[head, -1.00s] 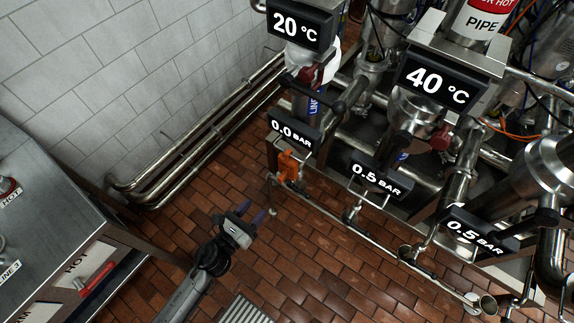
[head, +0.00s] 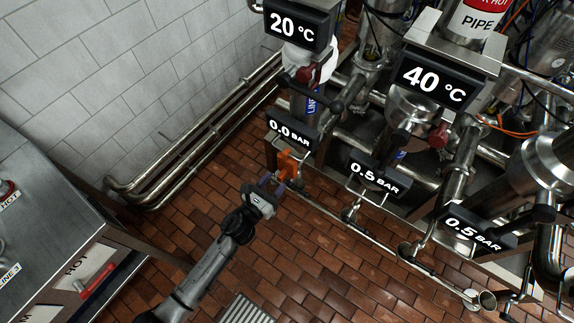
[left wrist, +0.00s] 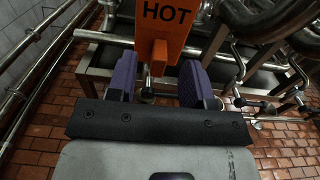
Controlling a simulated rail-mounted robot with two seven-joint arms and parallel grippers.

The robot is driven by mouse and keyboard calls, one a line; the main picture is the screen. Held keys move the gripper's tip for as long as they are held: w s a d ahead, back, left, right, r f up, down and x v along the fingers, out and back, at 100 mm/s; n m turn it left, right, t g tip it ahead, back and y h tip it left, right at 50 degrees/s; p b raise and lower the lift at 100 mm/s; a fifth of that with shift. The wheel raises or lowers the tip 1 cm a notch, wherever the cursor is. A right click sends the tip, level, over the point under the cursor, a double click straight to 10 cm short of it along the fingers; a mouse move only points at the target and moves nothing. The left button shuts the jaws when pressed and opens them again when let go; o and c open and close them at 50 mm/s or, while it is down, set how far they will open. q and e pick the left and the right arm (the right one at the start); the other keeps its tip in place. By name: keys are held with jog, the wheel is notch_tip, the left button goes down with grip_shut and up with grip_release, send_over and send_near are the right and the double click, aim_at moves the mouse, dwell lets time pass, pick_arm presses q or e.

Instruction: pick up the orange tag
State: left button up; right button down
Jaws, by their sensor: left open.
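The orange tag (head: 288,165) hangs below the 0.0 BAR display, at the front of the pipe frame. In the left wrist view the tag (left wrist: 162,32) reads "HOT" and stands upright, with its narrow lower part (left wrist: 158,57) between the purple fingers in the picture. My left gripper (head: 272,184) is open, with its fingertips close to the tag's lower end. It also shows in the left wrist view (left wrist: 161,80), with a finger on either side. I cannot tell whether the fingers touch the tag. My right gripper is not in view.
The 0.0 BAR display (head: 290,131) is just above the tag. A thin horizontal rail (head: 385,245) runs right from below it. Steel pipes (head: 200,140) run along the tiled wall. A steel table (head: 50,215) stands at left.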

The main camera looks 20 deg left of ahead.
aim_at(279, 178)
pick_arm(q)
jog(key=shift+x, duration=1.8)
grip_shut()
